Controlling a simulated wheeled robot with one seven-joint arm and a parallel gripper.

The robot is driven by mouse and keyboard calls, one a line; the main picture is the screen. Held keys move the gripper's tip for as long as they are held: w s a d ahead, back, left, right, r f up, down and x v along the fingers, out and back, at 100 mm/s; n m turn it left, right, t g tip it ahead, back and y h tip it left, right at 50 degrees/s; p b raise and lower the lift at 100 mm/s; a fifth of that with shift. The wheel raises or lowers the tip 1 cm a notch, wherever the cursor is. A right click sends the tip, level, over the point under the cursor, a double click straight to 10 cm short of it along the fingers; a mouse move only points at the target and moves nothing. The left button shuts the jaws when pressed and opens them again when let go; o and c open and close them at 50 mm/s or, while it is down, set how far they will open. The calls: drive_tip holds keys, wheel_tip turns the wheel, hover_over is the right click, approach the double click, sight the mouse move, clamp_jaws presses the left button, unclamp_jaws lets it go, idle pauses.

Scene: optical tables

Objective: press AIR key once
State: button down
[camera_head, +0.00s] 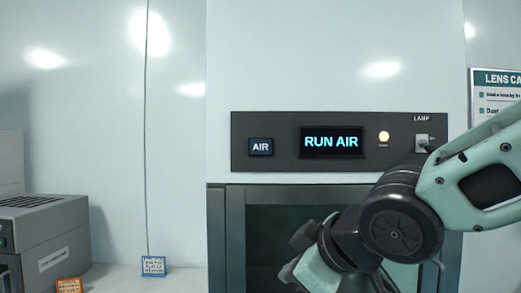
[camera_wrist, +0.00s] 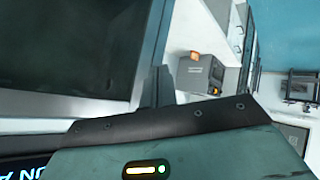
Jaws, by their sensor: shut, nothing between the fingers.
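The AIR key (camera_head: 261,147) is a small dark blue button with white letters at the left of a black control panel (camera_head: 283,166). The display (camera_head: 331,141) beside it reads RUN AIR in blue. My gripper (camera_wrist: 160,84) is shut and empty in the wrist view. In the head view my wrist and gripper are below the panel, in front of the dark cabinet window, lower right of the key and apart from it. The wrist view shows part of the display text (camera_wrist: 25,170) at its lower left edge; the key is not visible there.
A dark-framed cabinet window (camera_head: 262,215) lies below. A grey box (camera_head: 45,235) and small cards stand at left. The space before the key is clear.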

drive_tip(key=w+a+r+n+t+y, duration=0.2)
drive_tip(key=r+n+y, duration=0.1)
drive_tip(key=r, duration=0.6)
drive_tip(key=w+a+r+n+t+y, duration=0.1)
drive_tip(key=w+a+r+n+y, duration=0.1)
drive_tip(key=r, duration=0.7)
drive_tip(key=shift+w+r+n+t+y, duration=0.4)
drive_tip(key=shift+w+n+y, duration=0.25)
drive_tip(key=shift+n+y, duration=0.05)
drive_tip(key=shift+w, duration=0.1)
drive_tip(key=p, duration=0.4)
approach(250, 148)
drive_tip(key=shift+x, duration=2.25)
drive_tip(key=shift+a, duration=0.15)
drive_tip(key=shift+w+f, duration=0.1)
drive_tip(key=shift+w, duration=0.1)
